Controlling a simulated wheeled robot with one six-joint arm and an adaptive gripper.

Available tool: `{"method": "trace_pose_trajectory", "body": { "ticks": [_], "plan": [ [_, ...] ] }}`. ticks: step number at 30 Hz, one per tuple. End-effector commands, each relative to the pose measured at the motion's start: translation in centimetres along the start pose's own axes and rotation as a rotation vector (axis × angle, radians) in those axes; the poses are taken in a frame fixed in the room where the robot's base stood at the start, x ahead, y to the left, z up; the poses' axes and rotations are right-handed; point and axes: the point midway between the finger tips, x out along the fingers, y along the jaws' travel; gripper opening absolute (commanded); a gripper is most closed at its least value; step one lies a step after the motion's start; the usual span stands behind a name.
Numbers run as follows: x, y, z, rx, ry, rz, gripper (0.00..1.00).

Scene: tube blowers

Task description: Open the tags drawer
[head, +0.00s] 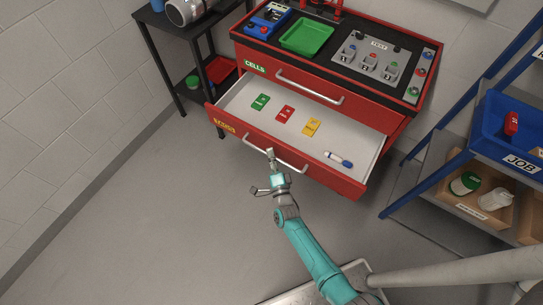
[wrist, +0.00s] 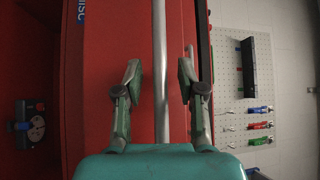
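The red cabinet (head: 395,135) has a shut upper drawer marked CELLS (head: 255,66). Below it a drawer (head: 235,97) with a yellow label, too small to read surely, is pulled out. It holds a green card (head: 261,101), a red card (head: 285,114), a yellow card (head: 312,127) and a marker (head: 338,160).
A blue label reading MISC (wrist: 81,12) shows on red at the wrist view's upper left. A black shelf (head: 185,95) stands left of the cabinet. A blue-framed rack (head: 435,175) with bins stands at right. The floor (head: 160,220) before the drawer's left side is clear.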

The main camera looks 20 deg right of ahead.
Motion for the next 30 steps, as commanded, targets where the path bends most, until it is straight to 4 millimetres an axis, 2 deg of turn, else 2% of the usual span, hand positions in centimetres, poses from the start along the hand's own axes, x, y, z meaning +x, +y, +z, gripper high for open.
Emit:
{"method": "trace_pose_trajectory", "body": {
  "ticks": [5, 18, 24, 30],
  "plan": [
    [-1.9, 0.1, 0.1, 0.000, -0.002, 0.003, 0.39],
    [-10.0, 0.1, 0.1, -0.001, -0.003, 0.003, 0.39],
    [-11.7, 0.1, 0.1, 0.000, -0.002, 0.002, 0.39],
    [-12.0, 0.0, 0.0, 0.000, 0.000, 0.001, 0.39]
  ]
}}
